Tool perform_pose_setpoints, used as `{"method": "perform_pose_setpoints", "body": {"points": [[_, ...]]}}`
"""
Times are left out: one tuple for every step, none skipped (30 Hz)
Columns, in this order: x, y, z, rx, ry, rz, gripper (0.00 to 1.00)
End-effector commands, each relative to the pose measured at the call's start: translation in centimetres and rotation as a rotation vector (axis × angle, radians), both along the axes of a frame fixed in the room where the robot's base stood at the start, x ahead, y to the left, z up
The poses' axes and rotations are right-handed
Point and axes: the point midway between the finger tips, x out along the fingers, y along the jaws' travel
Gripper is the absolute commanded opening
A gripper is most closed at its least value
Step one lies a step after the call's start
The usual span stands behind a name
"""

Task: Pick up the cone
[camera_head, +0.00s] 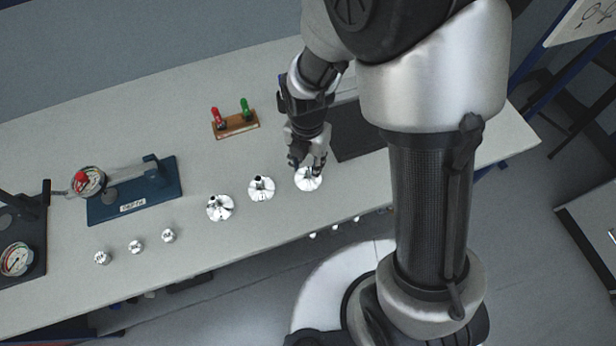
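A row of three shiny metal parts with flared bases stands along the middle of the light table. I cannot tell which of these is the cone. The fingers look at or around the top of the right part, but whether they touch it or are closed is too small to see.
Three small shiny pieces (136,247) lie in a row near the table's front edge. A wooden stand (236,127) with red and green items, a blue fixture (132,205) with a gauge, and a dark mat (358,140) are also on the table (260,250). Another gauge (16,259) is far left.

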Motion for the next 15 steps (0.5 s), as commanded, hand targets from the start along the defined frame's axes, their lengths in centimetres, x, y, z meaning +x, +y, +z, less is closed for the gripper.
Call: {"method": "perform_pose_setpoints", "body": {"points": [[0.0, 0.0, -0.3, 0.000, 0.001, 0.000, 0.32], [0.0, 0.0, -0.5, 0.000, 0.001, 0.000, 0.32], [-0.1, -0.1, -0.9, -0.001, 0.003, 0.000, 0.32], [-0.1, -0.1, -1.2, -0.001, 0.003, 0.000, 0.32], [-0.1, -0.1, -1.7, -0.001, 0.004, 0.000, 0.32], [-0.1, -0.1, -2.3, -0.002, 0.003, 0.000, 0.32], [-0.1, -0.2, -2.8, -0.001, 0.003, 0.000, 0.32], [-0.2, -0.2, -3.3, -0.001, 0.004, 0.000, 0.32], [-0.2, -0.2, -4.0, -0.002, 0.005, 0.000, 0.32], [-0.2, -0.2, -4.4, -0.001, 0.004, 0.000, 0.32], [-0.2, -0.2, -4.7, -0.001, 0.003, 0.000, 0.32], [-0.2, -0.2, -5.1, -0.001, 0.003, 0.000, 0.32], [-0.2, -0.2, -5.2, -0.001, 0.003, 0.000, 0.32], [-0.1, -0.2, -5.3, -0.001, 0.003, 0.000, 0.32], [-0.1, -0.2, -5.3, 0.000, 0.001, 0.000, 0.32]]}}
